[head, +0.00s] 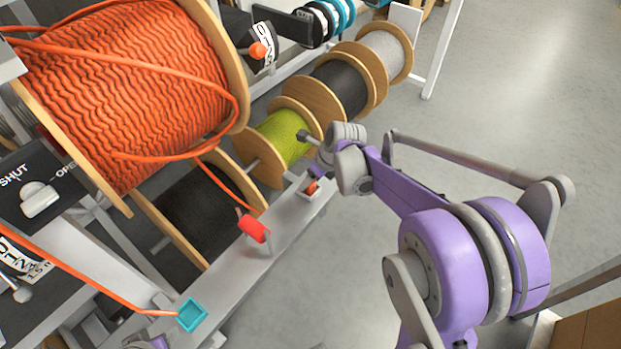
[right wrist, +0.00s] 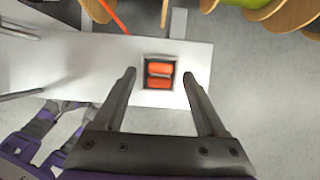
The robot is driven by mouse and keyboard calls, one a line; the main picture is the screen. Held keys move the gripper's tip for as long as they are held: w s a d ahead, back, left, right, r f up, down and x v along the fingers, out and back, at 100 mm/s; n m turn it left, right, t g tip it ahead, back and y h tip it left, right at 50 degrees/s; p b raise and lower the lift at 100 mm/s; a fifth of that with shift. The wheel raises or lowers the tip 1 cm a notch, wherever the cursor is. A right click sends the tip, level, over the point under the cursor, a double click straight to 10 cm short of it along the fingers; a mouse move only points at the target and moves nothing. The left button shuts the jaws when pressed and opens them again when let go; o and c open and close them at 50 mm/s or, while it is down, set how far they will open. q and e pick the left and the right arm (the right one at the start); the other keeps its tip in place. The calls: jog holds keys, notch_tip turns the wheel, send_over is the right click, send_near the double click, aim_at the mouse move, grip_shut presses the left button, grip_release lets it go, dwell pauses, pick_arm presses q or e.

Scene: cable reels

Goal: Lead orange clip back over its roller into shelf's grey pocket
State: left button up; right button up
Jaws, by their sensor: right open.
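The orange clip (right wrist: 160,75) sits in the square grey pocket (right wrist: 146,80) of the white shelf (right wrist: 112,62), as two orange parts with a pale line between. In the head view the orange clip (head: 312,187) is partly hidden by my right arm. My right gripper (right wrist: 160,85) is open, its fingers on either side of the pocket and apart from the clip. A red roller-like piece (head: 254,228) stands on the shelf, with orange cable coming down to it from the large reel (head: 130,90).
A teal pocket (head: 192,315) is at the shelf's near end, with an orange cable's end beside it. Black, yellow-green and grey cable reels (head: 280,138) stand behind the shelf. A switch panel (head: 38,190) is at left.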

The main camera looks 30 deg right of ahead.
jog(key=v, duration=1)
jog(key=shift+p, duration=0.4)
jog(key=s+a+f+n, duration=0.1)
jog(key=s+a+n, duration=0.3)
jog(key=n, duration=0.6)
jog(key=s+a+f+n+h+p, duration=0.1)
jog(key=s+a+n, duration=0.3)
jog(key=s+n, duration=0.3)
jog(key=s+a+f+n+t, duration=0.1)
jog(key=s+a+n, duration=0.3)
jog(key=n, duration=1)
jog(key=shift+s+f+n+h, duration=0.35)
jog(key=shift+s+f, duration=0.25)
jog(key=shift+s, duration=0.35)
jog(key=shift+a, duration=0.1)
